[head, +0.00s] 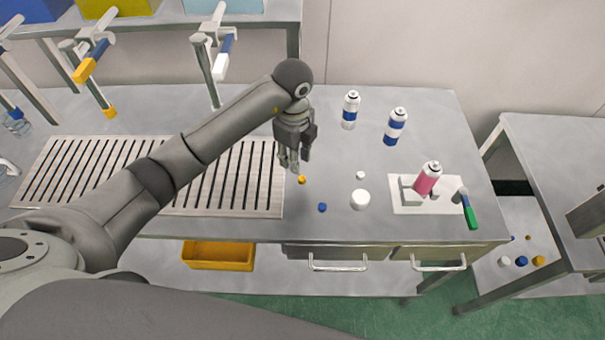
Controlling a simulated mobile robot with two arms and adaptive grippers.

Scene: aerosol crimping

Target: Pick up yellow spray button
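The yellow spray button (302,180) is a small yellow piece on the grey table, just right of the slatted grate. My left gripper (290,165) points down above and slightly left of the button, apart from it in the picture. Its fingers look close together and small, so I cannot tell whether they are open or shut. Nothing visible hangs from them. My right gripper is not in view.
A blue button (322,208), a small white button (361,175) and a white cap (360,200) lie nearby. Two blue-banded cans (350,110) stand behind. A pink can (427,178) sits in a white fixture (410,206). The slatted grate (232,206) is left.

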